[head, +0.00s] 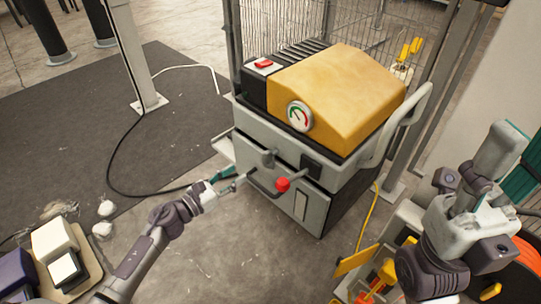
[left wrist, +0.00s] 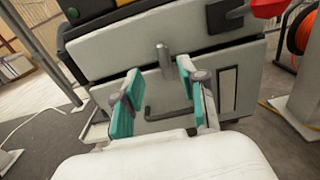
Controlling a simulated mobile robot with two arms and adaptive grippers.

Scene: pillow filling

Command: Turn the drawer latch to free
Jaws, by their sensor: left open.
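The drawer front (head: 312,206) is the light grey lower panel of the machine, with a dark bar handle (head: 262,188); the drawer looks shut. Above the handle a grey peg (head: 268,158) sticks out; in the left wrist view the peg (left wrist: 165,60) shows between my fingertips. A lever with a red ball knob (head: 283,184) comes from a dark block on the right; the red knob (left wrist: 265,7) is also at the top right of the left wrist view. My left gripper (head: 238,181) is open and empty, facing the drawer handle.
The machine has a yellow cover (head: 335,88), a gauge (head: 299,116) and a red button (head: 263,64). A black cable (head: 112,165) lies on the floor at left. A tray with blocks (head: 92,277) is at lower left. A wire fence stands behind.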

